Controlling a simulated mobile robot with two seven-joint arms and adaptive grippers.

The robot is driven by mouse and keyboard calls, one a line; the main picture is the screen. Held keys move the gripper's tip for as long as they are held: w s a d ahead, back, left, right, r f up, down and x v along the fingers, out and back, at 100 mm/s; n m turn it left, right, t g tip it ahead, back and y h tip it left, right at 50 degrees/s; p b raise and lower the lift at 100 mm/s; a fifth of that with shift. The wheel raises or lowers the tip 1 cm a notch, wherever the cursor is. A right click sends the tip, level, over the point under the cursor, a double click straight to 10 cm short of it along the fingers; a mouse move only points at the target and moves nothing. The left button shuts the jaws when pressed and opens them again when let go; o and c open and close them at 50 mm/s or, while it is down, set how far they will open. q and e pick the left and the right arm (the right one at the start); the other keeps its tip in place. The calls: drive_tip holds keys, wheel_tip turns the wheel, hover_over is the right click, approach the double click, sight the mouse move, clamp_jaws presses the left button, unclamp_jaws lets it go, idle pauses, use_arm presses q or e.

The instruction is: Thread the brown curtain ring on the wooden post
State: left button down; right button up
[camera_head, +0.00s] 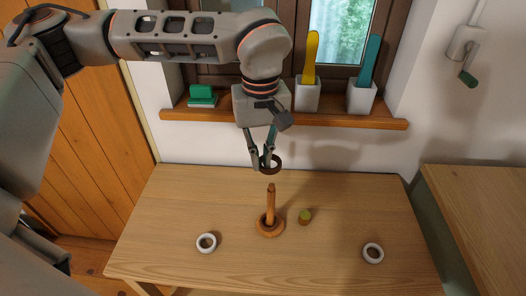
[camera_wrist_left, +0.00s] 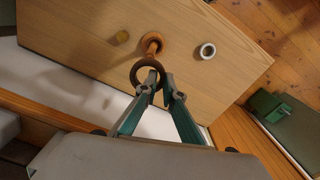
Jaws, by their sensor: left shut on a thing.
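The brown curtain ring (camera_head: 271,164) is held in my left gripper (camera_head: 262,165), which is shut on its rim. The ring also shows in the left wrist view (camera_wrist_left: 147,66), at the tips of my left gripper (camera_wrist_left: 160,85). The wooden post (camera_head: 270,204) stands upright on a round base on the table; it also shows in the left wrist view (camera_wrist_left: 152,46). In the head view the ring is just above the post's top and apart from it. Whether the ring is centred over the post cannot be told. My right gripper is not in view.
Behind, the window sill (camera_head: 330,117) carries white holders with a yellow (camera_head: 310,60) and a teal tool (camera_head: 370,62).

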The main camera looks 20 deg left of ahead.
use_arm(q)
drive_tip(key=shift+s+d+r+n, duration=0.15)
drive_tip(key=shift+d+r+n, duration=0.25)
drive_tip(key=shift+d+r, duration=0.05)
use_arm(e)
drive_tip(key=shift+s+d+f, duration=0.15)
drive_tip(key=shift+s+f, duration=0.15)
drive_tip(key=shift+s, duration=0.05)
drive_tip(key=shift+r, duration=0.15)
